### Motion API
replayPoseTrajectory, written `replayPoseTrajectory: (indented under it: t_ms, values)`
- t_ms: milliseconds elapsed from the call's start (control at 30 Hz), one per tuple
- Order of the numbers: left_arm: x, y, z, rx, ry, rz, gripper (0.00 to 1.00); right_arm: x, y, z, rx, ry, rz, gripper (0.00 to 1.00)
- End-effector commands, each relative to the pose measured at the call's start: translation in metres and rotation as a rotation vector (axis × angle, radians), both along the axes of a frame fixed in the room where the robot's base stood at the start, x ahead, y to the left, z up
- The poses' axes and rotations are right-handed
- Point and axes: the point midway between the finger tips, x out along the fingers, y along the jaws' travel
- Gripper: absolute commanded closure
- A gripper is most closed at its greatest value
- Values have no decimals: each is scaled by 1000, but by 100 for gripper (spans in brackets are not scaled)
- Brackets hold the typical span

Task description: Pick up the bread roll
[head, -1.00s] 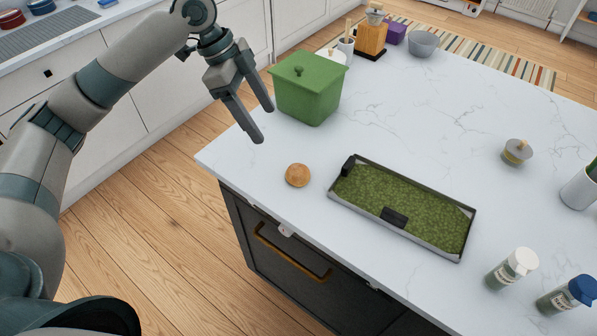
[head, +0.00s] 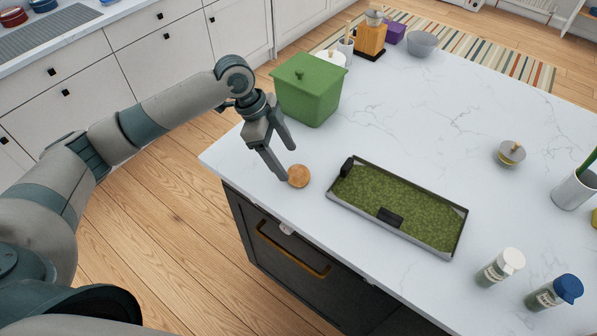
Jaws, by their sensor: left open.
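The bread roll (head: 299,176) is small, round and golden brown. It sits on the white marble counter near its front left edge, between the green lidded box and the grass-filled tray. My left gripper (head: 287,166) is open, with its fingers pointing down just beside the roll on its left. One fingertip looks very close to the roll; I cannot tell whether it touches. Nothing is held between the fingers. My right gripper is not in view.
A green lidded box (head: 309,95) stands behind the gripper. A shallow tray (head: 447,252) of green material lies right of the roll. Two bottles, one white-capped (head: 500,268) and one blue-capped (head: 554,293), stand at front right. The counter (head: 430,130) behind the tray is mostly clear.

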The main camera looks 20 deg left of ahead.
Motion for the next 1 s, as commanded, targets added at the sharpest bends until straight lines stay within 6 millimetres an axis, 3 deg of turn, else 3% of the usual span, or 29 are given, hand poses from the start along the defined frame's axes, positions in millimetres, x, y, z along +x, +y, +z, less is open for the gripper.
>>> replayPoseTrajectory:
  t_ms: [367,633,800,1000]
  values:
    - [-1,-3,-3,0,1,0,31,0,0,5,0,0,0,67]
    - [-3,-20,-24,0,3,-1,31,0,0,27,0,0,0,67]
    - [-2,-26,-42,1,0,0,31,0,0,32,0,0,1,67]
    - [-1,-26,-46,1,-2,1,31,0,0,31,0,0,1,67]
